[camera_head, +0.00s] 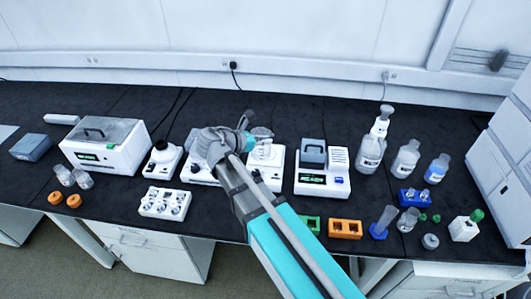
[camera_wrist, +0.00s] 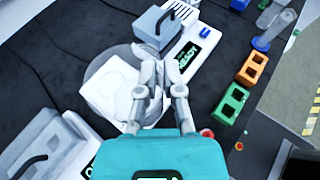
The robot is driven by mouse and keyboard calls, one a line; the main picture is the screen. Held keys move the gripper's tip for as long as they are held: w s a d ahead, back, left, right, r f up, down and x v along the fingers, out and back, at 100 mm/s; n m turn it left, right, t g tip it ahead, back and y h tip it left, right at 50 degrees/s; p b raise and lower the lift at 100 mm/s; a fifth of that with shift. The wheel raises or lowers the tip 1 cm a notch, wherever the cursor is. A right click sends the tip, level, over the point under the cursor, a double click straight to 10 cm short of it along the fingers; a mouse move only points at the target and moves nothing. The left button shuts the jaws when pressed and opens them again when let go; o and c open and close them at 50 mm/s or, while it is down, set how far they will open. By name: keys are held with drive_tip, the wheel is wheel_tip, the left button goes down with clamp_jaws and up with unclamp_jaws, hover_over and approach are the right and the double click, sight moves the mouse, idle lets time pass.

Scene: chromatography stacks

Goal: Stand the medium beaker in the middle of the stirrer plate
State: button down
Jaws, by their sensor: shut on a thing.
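The medium beaker (camera_head: 262,131) is clear glass and shows beside my fingertips above a white stirrer. In the wrist view the beaker (camera_wrist: 98,100) is a large see-through round shape. My gripper (camera_wrist: 164,82) is shut on its near side; it also shows in the head view (camera_head: 249,140). The stirrer plate (camera_wrist: 112,84) is a white square seen through the glass; its white body shows in the head view (camera_head: 266,172). The beaker overlaps the plate in both views. I cannot tell whether its base touches the plate. My arm hides part of the stirrer's left side.
A white device with a lit READY display (camera_head: 322,181) and grey lid stands close right of the stirrer. Another white device (camera_head: 199,170) is on its left, partly behind my arm. Orange (camera_head: 345,229) and green blocks lie at the front edge. Bottles (camera_head: 371,152) stand at right.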

drive_tip(key=shift+w+a+f, duration=0.1)
drive_tip(key=shift+a, duration=0.1)
drive_tip(key=shift+w+f, duration=0.15)
drive_tip(key=shift+w, duration=0.1)
drive_tip(key=w+d+f+b, duration=0.1)
drive_tip(key=w+f+b, duration=0.7)
drive_tip(key=w, duration=0.4)
drive_tip(key=shift+w+d+f+b, duration=0.15)
drive_tip(key=shift+f+b, duration=0.15)
drive_tip(key=shift+b, duration=0.2)
drive_tip(key=f+b, duration=0.4)
drive_tip(key=shift+w, duration=0.4)
